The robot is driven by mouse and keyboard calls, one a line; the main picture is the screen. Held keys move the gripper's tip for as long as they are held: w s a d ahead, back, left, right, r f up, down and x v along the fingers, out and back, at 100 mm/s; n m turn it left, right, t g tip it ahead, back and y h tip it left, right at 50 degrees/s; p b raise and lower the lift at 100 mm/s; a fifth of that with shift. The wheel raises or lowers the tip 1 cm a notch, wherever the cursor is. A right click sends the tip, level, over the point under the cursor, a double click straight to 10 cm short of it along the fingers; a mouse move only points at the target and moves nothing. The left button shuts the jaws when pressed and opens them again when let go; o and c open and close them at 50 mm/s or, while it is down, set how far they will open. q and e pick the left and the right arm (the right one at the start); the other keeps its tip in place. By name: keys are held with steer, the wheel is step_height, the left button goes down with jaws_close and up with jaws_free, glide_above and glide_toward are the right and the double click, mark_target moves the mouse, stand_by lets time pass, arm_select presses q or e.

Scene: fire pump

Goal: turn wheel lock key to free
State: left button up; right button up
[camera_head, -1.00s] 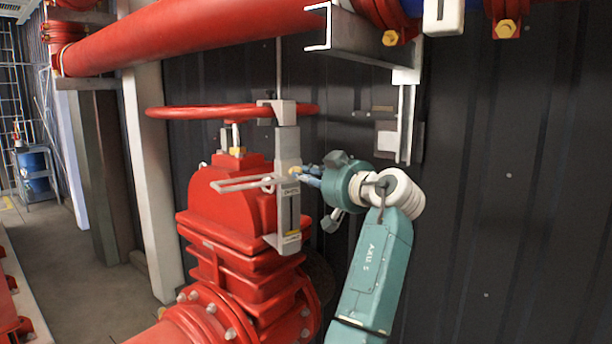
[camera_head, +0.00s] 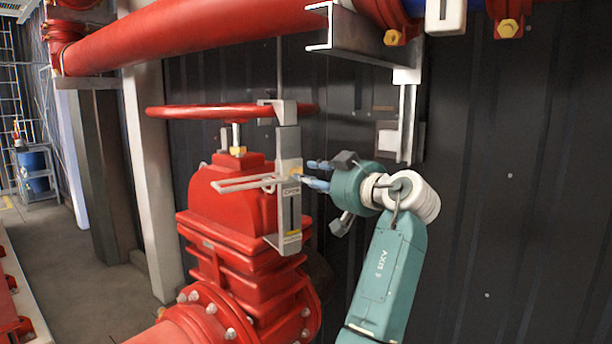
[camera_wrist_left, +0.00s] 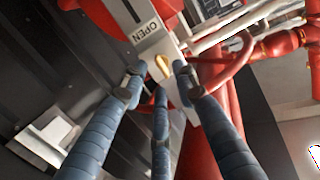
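The grey wheel lock (camera_head: 287,145) is mounted upright at the red handwheel (camera_head: 190,112). The small yellow key (camera_head: 296,174) sits in its front face. It also shows in the wrist view (camera_wrist_left: 163,66), just beside a plate reading OPEN (camera_wrist_left: 147,31). My left gripper (camera_head: 318,174) is just right of the key, its blue fingers pointing at it. In the wrist view my left gripper's fingertips (camera_wrist_left: 160,85) are spread around the key's line with gaps to it, holding nothing. My right gripper is not in view.
The red valve body (camera_head: 235,215) stands below the wheel. A thick red pipe (camera_head: 190,38) and a metal channel bracket (camera_head: 365,45) are overhead. A dark corrugated wall (camera_head: 510,200) is behind my arm. Floor is open at the left.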

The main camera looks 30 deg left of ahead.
arm_select(q)
steer(key=v, duration=0.9)
